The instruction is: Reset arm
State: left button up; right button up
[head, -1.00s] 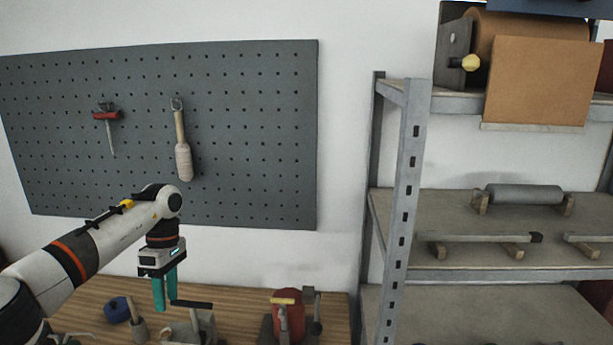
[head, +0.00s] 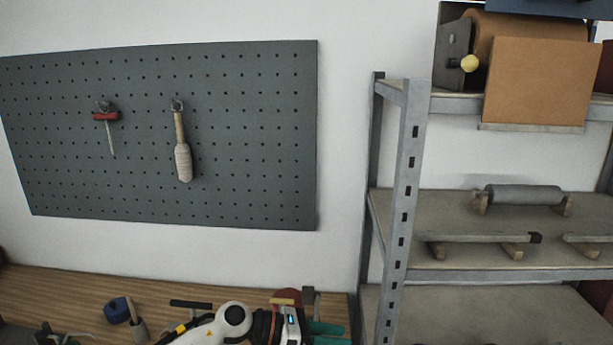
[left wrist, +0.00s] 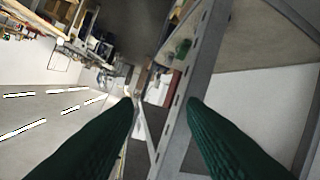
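My left arm lies low across the bottom of the head view. Its gripper (head: 324,332) has green fingers and points right, in front of the wooden bench's right end. In the left wrist view the two green fingers (left wrist: 160,106) stand wide apart with nothing between them. Beyond them the metal shelf upright shows at a tilt. My right gripper is in neither view.
A wooden bench (head: 60,288) holds a blue round item (head: 117,310) and several tools. A grey shelf rack (head: 400,200) stands to the right, holding a grey roller (head: 523,194). A pegboard (head: 250,140) with two hanging tools is on the wall.

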pick_arm(q)
notch_tip(320, 180, up, 5)
jog(key=a+n+t, duration=0.2)
jog(key=n+t, duration=1.1)
jog(key=n, duration=0.5)
jog(key=s+a+f+n+t+y, duration=0.15)
jog(key=a+f+n+y, duration=0.25)
jog(key=a+n+y, duration=0.4)
jog(key=s+a+f+n+t+y, duration=0.15)
jog(key=a+f+n+y, duration=0.3)
jog(key=n, duration=0.45)
jog(key=s+a+f+n+g+y, duration=0.1)
jog(key=s+a+f+n+g, duration=0.3)
jog(key=s, duration=0.5)
jog(key=s+a+f+n+g+y, duration=0.1)
jog(key=s+a+f+n+g, duration=0.3)
jog(key=s, duration=0.5)
jog(key=s+a+f+n+g+y, duration=0.1)
jog(key=s+a+f+n+g, duration=0.3)
jog(key=s, duration=0.4)
notch_tip(320, 180, down, 34)
jog(key=s+g+b, duration=0.3)
jog(key=b, duration=0.3)
jog(key=s+a+f+g+b, duration=0.1)
jog(key=s+f+b, duration=0.4)
jog(key=s+f, duration=1)
notch_tip(320, 180, down, 4)
jog(key=shift+s+a+f, duration=0.1)
jog(key=shift+s+a, duration=0.3)
jog(key=shift+a, duration=0.15)
